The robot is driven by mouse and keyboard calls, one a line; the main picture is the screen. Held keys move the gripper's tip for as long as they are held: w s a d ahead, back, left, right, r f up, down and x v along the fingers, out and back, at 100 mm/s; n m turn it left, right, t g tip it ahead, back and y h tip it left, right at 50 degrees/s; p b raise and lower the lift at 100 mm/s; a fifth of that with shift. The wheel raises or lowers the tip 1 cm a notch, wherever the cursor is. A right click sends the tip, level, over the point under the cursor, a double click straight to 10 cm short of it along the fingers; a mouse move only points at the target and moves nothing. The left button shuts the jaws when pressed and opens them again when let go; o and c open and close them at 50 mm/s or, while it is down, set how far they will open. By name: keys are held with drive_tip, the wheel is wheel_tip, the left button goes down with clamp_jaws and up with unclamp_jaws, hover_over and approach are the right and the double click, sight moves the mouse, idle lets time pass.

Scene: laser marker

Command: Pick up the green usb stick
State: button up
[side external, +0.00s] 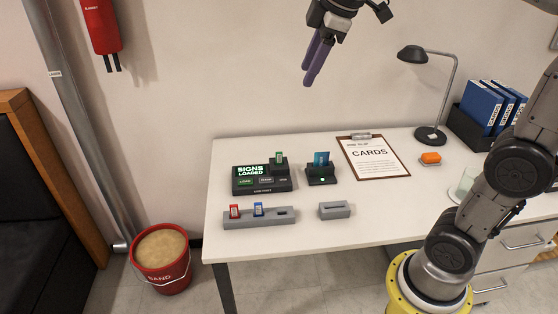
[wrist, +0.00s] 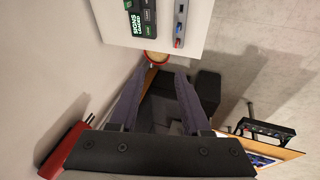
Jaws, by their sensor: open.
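The green usb stick (side external: 279,157) stands upright in the back right part of the black device (side external: 262,188), whose screen reads "SIGNS LOADED". In the wrist view the device (wrist: 142,18) shows at the top, partly cut off, and I cannot make out the green stick there clearly. My gripper (side external: 313,66) is high above the back of the table, up and to the right of the stick, well apart from it. Its purple fingers are open and empty; they also show in the wrist view (wrist: 158,98).
A grey holder (side external: 262,221) with a red stick (side external: 234,211) and a blue stick (side external: 258,209) is in front of the device. A card reader (side external: 321,178), small grey block (side external: 335,210), clipboard (side external: 374,157) and lamp (side external: 430,134) stand to the right. The front middle is clear.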

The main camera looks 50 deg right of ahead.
drive_tip(key=w+d+f+n+g, duration=0.1)
drive_tip(key=w+d+f, duration=0.15)
drive_tip(key=w, duration=0.35)
drive_tip(key=w+d+f, duration=0.1)
drive_tip(key=w+d, duration=0.2)
drive_tip(key=w, duration=0.4)
drive_tip(key=g, duration=0.4)
hover_over(279, 153)
drive_tip(key=shift+y, duration=0.3)
drive_tip(key=f, duration=3)
drive_tip(key=shift+w+f, duration=0.3)
drive_tip(key=shift+w, duration=0.05)
drive_tip(key=shift+s+d+f, duration=0.1)
drive_tip(key=shift+f, duration=1.35)
drive_tip(key=shift+s+d+f, duration=0.1)
drive_tip(key=shift+f, duration=1.35)
clamp_jaws()
